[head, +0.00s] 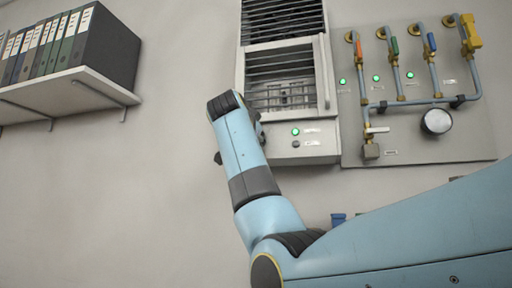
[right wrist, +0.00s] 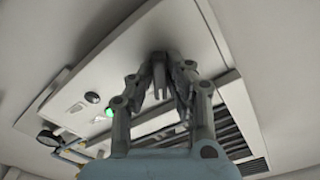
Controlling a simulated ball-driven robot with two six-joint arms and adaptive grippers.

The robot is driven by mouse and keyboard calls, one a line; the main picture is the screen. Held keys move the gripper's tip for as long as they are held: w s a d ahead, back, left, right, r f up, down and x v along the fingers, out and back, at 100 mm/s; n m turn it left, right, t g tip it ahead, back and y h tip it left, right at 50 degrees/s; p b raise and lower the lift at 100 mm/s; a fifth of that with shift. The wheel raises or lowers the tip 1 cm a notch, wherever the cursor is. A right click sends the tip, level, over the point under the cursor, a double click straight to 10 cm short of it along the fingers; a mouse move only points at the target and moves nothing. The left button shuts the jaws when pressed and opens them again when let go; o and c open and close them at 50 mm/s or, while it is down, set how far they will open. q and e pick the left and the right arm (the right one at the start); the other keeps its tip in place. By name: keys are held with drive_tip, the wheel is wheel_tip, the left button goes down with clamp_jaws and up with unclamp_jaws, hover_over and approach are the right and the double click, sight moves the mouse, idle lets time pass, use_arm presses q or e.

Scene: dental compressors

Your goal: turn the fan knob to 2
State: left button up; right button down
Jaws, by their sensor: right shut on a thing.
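The fan unit (head: 318,152) is a pale grey wall box with a louvred grille, right of my raised right arm in the head view. It also shows in the right wrist view (right wrist: 125,55). My right gripper (right wrist: 160,82) is at its control panel, fingers closed around the small dark fan knob (right wrist: 158,58). The knob's pointer and markings cannot be read. In the head view my right arm hides the knob and most of the gripper. My left gripper is in neither view.
A lit green lamp (head: 295,132) and a dark button (head: 295,144) sit on the panel beside the arm. A pipe board (head: 470,130) with coloured valves and a gauge (head: 436,121) is close on the right. A binder shelf (head: 70,90) hangs at upper left; the wall between is bare.

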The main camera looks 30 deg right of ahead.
drive_tip(key=shift+f+m+b, duration=0.15)
drive_tip(key=shift+m+b, duration=0.35)
drive_tip(key=shift+m, duration=0.6)
drive_tip(key=c, duration=1.3)
unclamp_jaws()
drive_tip(key=v, duration=1.2)
